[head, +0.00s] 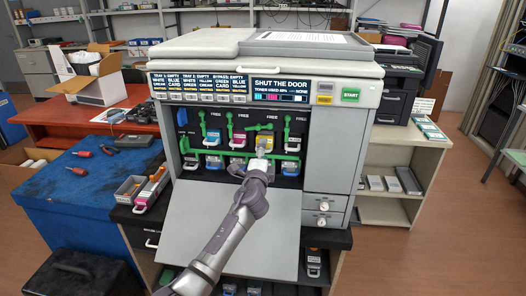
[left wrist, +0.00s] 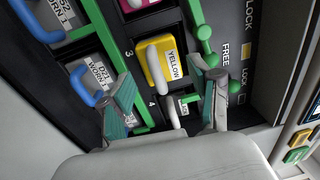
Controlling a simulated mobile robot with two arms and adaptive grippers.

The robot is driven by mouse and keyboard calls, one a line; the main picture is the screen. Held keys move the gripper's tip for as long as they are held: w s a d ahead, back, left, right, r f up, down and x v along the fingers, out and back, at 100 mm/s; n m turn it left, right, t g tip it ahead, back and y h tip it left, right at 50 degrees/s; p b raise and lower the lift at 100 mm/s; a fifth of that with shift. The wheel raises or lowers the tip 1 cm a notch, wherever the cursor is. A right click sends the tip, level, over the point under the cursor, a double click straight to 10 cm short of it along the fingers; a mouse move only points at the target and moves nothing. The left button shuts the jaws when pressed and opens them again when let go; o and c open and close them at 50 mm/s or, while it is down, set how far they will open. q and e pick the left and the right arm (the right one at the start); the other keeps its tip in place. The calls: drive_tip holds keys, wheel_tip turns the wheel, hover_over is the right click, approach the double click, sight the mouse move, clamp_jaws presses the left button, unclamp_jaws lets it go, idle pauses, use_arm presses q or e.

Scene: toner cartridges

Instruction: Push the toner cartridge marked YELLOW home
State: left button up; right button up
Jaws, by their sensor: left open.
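The toner cartridge marked YELLOW (left wrist: 158,62) sits in its slot in the printer, with a yellow face, a white label and a pale handle. In the head view its yellow face (head: 265,140) is partly covered by my left gripper (head: 262,160). In the left wrist view my left gripper (left wrist: 165,105) is open, its fingers to either side of the cartridge's lower end. Nothing is held. Whether a finger touches the cartridge cannot be told. A green lever (left wrist: 205,45) stands beside the yellow cartridge, on the side with the FREE and LOCK marks. My right gripper is not in view.
The printer's front door (head: 230,225) hangs open below the slots. A blue cartridge (head: 211,138) and a magenta one (head: 237,138) sit left of the yellow one. More cartridges and a green bar (left wrist: 100,25) lie close below. A blue-topped table (head: 70,185) stands left.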

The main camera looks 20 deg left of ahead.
use_arm(q)
drive_tip(key=p+v, duration=0.2)
drive_tip(key=v, duration=0.4)
idle(0.7)
drive_tip(key=shift+s, duration=0.1)
